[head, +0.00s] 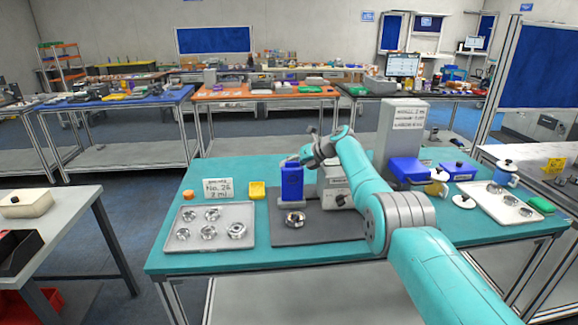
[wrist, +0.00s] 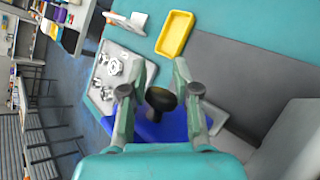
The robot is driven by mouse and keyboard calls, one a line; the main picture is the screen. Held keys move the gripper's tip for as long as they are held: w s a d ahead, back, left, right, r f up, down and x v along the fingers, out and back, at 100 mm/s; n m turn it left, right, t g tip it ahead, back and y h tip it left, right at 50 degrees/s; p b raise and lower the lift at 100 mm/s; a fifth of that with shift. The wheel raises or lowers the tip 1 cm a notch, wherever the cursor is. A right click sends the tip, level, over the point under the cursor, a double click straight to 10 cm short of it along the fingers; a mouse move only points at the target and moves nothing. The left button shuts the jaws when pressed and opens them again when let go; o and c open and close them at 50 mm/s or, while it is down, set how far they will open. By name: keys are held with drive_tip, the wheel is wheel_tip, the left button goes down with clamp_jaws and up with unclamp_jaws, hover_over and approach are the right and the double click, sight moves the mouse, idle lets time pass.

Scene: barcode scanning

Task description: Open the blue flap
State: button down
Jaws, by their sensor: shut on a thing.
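The blue flap (head: 291,184) stands upright at the back of the dark mat in the head view, left of a grey-white device. In the wrist view the blue flap (wrist: 172,128) lies below a black round knob (wrist: 160,99). My gripper (wrist: 160,93) has a finger on each side of this knob and is shut on it. In the head view my gripper (head: 303,160) is at the top of the flap, and the knob cannot be made out there.
A dark mat (head: 335,226) holds a round metal part (head: 294,219). A tray (head: 185,240) of metal parts, a sign (head: 217,190) and a yellow bin (head: 257,191) stand to the left. The grey-white device (head: 335,187) and a blue box (head: 408,171) stand to the right.

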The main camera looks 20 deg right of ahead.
drive_tip(key=shift+s+d+f, duration=0.2)
drive_tip(key=shift+f, duration=0.3)
drive_tip(key=shift+s+d+f, duration=0.15)
drive_tip(key=shift+d+f, duration=0.05)
drive_tip(key=shift+f, duration=0.25)
drive_tip(key=c, duration=0.8)
unclamp_jaws()
drive_tip(key=shift+d, duration=0.1)
drive_tip(key=shift+r, duration=0.1)
drive_tip(key=shift+w+a+r, duration=0.2)
drive_tip(key=shift+a+r, duration=0.05)
drive_tip(key=shift+d+r, duration=0.1)
drive_tip(key=v, duration=1.1)
drive_tip(key=shift+s+d+r, duration=0.15)
drive_tip(key=shift+s+r, duration=0.05)
drive_tip(key=shift+s, duration=0.1)
drive_tip(key=shift+s, duration=0.1)
